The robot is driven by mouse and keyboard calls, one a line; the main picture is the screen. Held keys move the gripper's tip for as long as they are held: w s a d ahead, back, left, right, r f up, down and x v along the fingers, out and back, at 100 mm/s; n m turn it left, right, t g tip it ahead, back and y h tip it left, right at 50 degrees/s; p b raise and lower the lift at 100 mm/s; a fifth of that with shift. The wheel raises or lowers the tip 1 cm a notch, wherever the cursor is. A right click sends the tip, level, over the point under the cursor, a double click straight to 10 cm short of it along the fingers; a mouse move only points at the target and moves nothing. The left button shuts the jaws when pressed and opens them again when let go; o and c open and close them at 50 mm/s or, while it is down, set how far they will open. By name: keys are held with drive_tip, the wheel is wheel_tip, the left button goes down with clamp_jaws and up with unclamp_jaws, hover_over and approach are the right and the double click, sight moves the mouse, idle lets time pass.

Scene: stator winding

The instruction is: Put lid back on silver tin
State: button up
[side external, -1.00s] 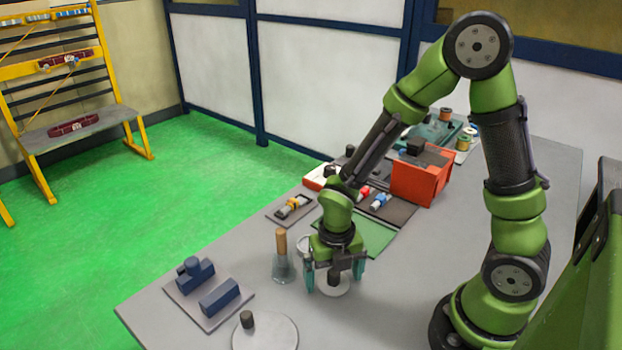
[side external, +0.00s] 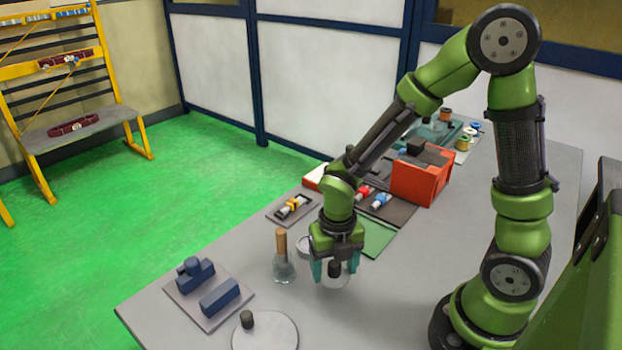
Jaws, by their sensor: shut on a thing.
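My gripper (side external: 335,270) is low over the table, its teal fingers on either side of a dark knob (side external: 334,268). It is shut on the lid, a pale disc (side external: 336,283) that shows under the knob and is partly hidden by the fingers. I cannot tell how far the lid is above the table. The silver tin (side external: 303,243) seems to stand just behind and left of my gripper. Only part of its round rim shows, and the gripper hides the rest.
A glass flask with a tan handle (side external: 282,262) stands close left of my gripper. A round plate with a dark knob (side external: 266,334) lies at the front. A tray with blue blocks (side external: 208,290) is at left. A green mat (side external: 377,238) and an orange box (side external: 420,180) are behind.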

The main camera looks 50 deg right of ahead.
sight(334, 261)
wheel_tip(334, 261, up, 6)
drive_tip(key=shift+r, duration=0.15)
drive_tip(key=shift+w+d, duration=0.15)
drive_tip(key=shift+w, duration=0.05)
drive_tip(key=w+d+m, duration=0.1)
drive_tip(key=w, duration=0.2)
drive_tip(key=w+d+m, duration=0.1)
drive_tip(key=w+m, duration=0.1)
drive_tip(key=w, duration=0.1)
drive_tip(key=w+d+f+m, duration=0.1)
drive_tip(key=w+d+m, duration=0.1)
drive_tip(key=w, duration=0.1)
drive_tip(key=shift+w, duration=0.25)
drive_tip(key=shift+w+d+m, duration=0.1)
drive_tip(key=shift+m, duration=0.4)
drive_tip(key=shift+f, duration=1.95)
drive_tip(key=shift+f, duration=0.75)
drive_tip(key=o, duration=1.1)
